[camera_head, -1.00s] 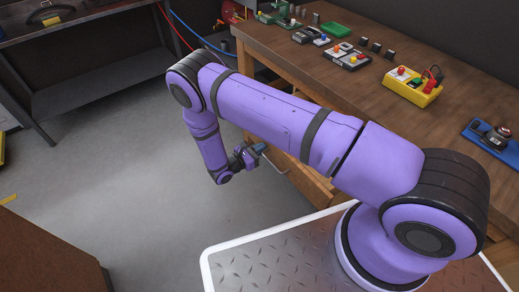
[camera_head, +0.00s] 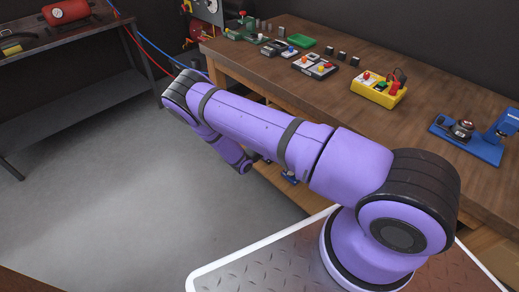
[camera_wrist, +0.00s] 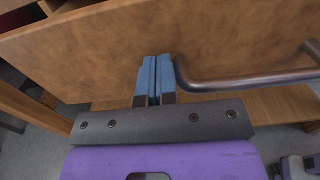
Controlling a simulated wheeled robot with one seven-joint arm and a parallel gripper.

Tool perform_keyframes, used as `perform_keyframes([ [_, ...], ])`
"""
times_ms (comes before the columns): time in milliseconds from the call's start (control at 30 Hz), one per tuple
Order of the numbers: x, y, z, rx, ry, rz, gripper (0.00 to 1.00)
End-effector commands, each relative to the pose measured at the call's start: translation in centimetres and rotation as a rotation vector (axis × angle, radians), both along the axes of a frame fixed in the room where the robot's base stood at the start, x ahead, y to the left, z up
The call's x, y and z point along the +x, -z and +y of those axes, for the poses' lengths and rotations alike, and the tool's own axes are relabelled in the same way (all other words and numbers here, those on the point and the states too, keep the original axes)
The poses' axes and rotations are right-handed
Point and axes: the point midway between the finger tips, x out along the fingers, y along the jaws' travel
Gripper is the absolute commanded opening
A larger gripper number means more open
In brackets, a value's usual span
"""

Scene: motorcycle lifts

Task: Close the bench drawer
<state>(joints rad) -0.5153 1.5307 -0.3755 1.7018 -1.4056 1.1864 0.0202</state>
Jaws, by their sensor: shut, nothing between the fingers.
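The wooden drawer front (camera_wrist: 110,50) fills much of the wrist view. Its dark bar handle (camera_wrist: 245,80) runs to the right of my fingers. A gap shows behind its top edge at the upper left, but how far the drawer stands out cannot be told. My gripper (camera_wrist: 157,75) is shut and empty, its blue fingertips at the drawer front, just left of the handle's bent end. Whether they touch the wood cannot be told. In the head view my arm hides most of the drawer, below the workbench (camera_head: 440,100).
The bench top holds a yellow control box (camera_head: 378,92), a blue tool stand (camera_head: 470,142) and several small devices. A dark metal table (camera_head: 75,100) with a red tank (camera_head: 68,12) stands at the far left. The grey floor (camera_head: 110,210) between is clear.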

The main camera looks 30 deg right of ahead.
Motion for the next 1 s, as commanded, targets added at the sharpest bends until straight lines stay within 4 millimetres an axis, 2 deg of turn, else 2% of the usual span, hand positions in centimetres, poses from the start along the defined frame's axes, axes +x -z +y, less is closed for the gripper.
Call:
perform_keyframes([
  [100, 0.8, 0.0, -2.7, -0.001, 0.002, 0.001, 0.0],
  [200, 1.4, 0.0, -4.5, -0.001, 0.001, 0.0, 0.0],
  [400, 2.2, 0.1, -6.9, 0.0, 0.0, 0.0, 0.0],
  [633, 2.6, 0.0, -8.1, -0.001, 0.0, 0.0, 0.0],
  [1000, 2.8, -0.1, -8.5, -0.003, 0.001, -0.002, 0.0],
])
